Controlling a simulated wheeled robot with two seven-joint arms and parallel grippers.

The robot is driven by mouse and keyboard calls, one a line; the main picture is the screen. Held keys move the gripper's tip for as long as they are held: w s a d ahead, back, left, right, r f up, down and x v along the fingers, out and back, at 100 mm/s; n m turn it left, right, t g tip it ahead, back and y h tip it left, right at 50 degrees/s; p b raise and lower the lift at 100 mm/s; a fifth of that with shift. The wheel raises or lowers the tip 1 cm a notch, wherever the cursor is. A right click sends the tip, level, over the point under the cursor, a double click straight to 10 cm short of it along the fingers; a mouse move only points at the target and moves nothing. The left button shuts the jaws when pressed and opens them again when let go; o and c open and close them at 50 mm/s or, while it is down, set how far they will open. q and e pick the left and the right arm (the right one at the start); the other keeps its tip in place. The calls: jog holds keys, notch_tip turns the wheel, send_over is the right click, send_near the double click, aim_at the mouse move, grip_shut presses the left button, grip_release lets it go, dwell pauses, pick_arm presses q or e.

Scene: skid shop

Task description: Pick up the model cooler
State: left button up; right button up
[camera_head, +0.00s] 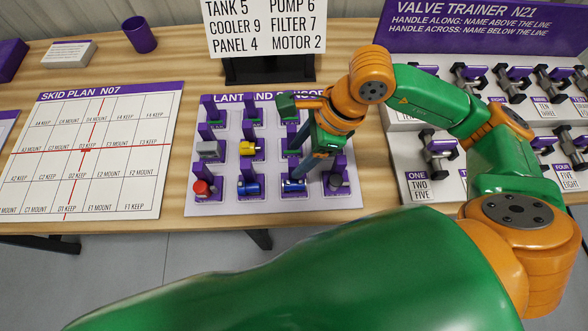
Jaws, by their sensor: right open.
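My right gripper (320,167) is open and points down over the right side of the model board (230,194). Its fingers come down around a slot near the front right. A small grey model (338,182) stands in the front right slot, just by the fingertips and partly hidden; I cannot tell whether they touch it. To its left is a blue and white model (293,186). Other models are a grey block (209,150), a yellow one (249,149), a red one (202,187) and a blue one (247,187). Which is the cooler cannot be told for sure.
A sign (266,28) listing "COOLER 9" stands behind the board. A skid plan sheet (60,150) lies left. A valve trainer panel (480,35) with purple-handled valves is right. A purple cup (139,34) stands back left. My right arm crosses the table's front edge.

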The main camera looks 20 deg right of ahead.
aim_at(294, 162)
jog(key=x, duration=0.2)
jog(key=shift+s+a+f, duration=0.2)
jog(key=shift+a+f, duration=0.05)
jog(key=shift+f, duration=0.1)
jog(key=shift+w+f, duration=0.4)
jog(key=shift+s+r, duration=0.1)
grip_shut()
dwell(0.6)
